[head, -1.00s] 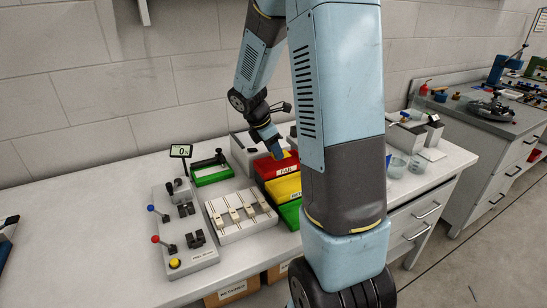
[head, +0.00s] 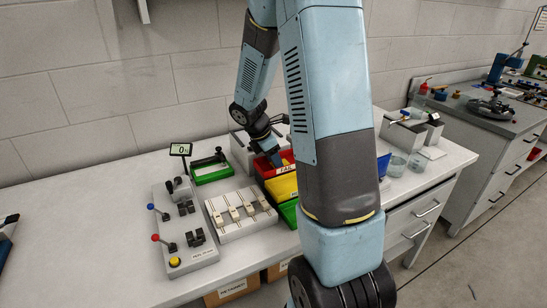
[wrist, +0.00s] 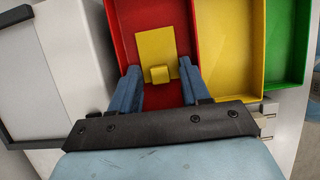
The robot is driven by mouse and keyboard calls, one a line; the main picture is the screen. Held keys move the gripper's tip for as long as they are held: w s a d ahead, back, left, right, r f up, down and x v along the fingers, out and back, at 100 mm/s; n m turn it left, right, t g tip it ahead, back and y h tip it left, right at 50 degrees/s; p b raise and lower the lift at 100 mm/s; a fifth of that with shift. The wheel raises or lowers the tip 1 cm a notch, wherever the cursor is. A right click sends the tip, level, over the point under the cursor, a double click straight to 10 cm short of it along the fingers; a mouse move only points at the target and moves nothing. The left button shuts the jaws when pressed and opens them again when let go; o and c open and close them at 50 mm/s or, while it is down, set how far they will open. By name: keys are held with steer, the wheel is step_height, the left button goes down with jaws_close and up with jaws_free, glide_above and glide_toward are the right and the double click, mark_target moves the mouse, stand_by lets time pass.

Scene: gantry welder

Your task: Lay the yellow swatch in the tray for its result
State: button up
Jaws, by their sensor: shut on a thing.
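The yellow swatch (wrist: 155,47) is a flat square with a small raised tab. In the wrist view it is over the floor of the red tray (wrist: 122,30), inside its walls; whether it touches the floor I cannot tell. My gripper (wrist: 160,70) has its blue fingers on either side of the tab and is shut on the swatch. In the head view my gripper (head: 275,161) reaches down into the red tray (head: 277,170), labelled FAIL, and hides much of the inside.
A yellow tray (head: 283,187) and a green tray (head: 290,213) stand in front of the red one. A white rack (head: 240,227) with several tabbed pieces and a lever panel (head: 185,255) are to the left. A green-framed fixture (head: 210,175) stands behind the rack.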

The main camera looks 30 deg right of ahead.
steer(key=o, duration=0.8)
steer(key=shift+o, duration=0.2)
steer(key=shift+r, duration=0.35)
steer(key=v, duration=1.2)
steer(key=s+a+r+m+t+y, duration=0.2)
steer(key=s+a+r+m, duration=0.2)
steer(key=s+m, duration=0.5)
steer(key=s+a+r+m+t+y, duration=0.2)
steer(key=s+r+m, duration=0.6)
steer(key=s, duration=0.6)
steer(key=shift+s+a+m+t+y, duration=0.3)
steer(key=shift+s+a+m+t, duration=0.1)
steer(key=shift+a+t, duration=0.5)
